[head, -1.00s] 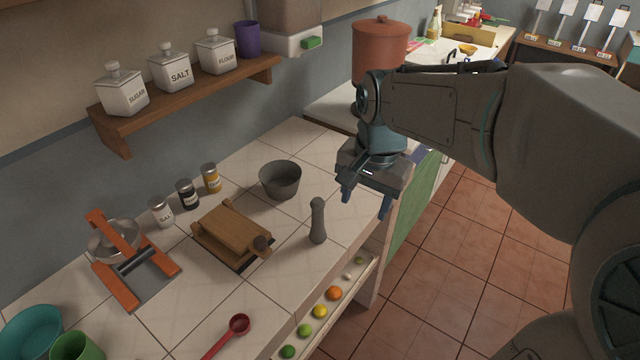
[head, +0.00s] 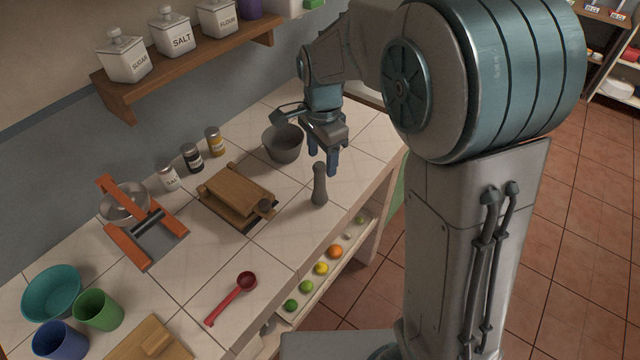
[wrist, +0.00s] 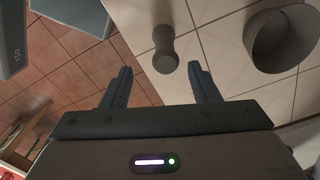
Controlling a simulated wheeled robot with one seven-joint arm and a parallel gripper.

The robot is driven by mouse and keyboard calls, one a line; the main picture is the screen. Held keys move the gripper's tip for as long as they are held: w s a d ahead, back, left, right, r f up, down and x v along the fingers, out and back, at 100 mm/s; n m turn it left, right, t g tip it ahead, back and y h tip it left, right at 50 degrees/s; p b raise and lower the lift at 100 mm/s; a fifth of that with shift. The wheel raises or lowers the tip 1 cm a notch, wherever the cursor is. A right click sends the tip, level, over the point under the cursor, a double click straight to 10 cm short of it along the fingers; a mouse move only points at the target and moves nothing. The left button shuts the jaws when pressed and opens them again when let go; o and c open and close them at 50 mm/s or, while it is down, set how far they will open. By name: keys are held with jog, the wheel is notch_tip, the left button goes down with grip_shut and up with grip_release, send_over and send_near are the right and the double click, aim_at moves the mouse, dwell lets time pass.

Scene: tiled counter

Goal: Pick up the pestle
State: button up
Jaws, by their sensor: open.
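The grey pestle (head: 319,184) stands upright on the tiled counter, near its front edge. It also shows in the wrist view (wrist: 165,50), ahead of the fingertips and between their lines, closer to the right finger. My gripper (head: 322,164) is open and empty, above and just behind the pestle in the head view; its fingers (wrist: 160,77) do not touch the pestle in the wrist view. The grey mortar bowl (head: 283,143) stands behind the pestle to the left, and lies at the right of the wrist view (wrist: 285,40).
A wooden press (head: 237,195) lies left of the pestle. A red spoon (head: 233,297) lies nearer on the counter. Spice jars (head: 192,157) stand along the wall.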

aim_at(319, 164)
jog(key=shift+w+a+f+p, duration=0.15)
jog(key=shift+f+p, duration=0.15)
jog(key=shift+f, duration=1.1)
jog(key=shift+w+a+f+p, duration=0.1)
jog(key=shift+f+p, duration=0.15)
jog(key=shift+f, duration=1.1)
jog(key=shift+c, duration=0.3)
grip_shut()
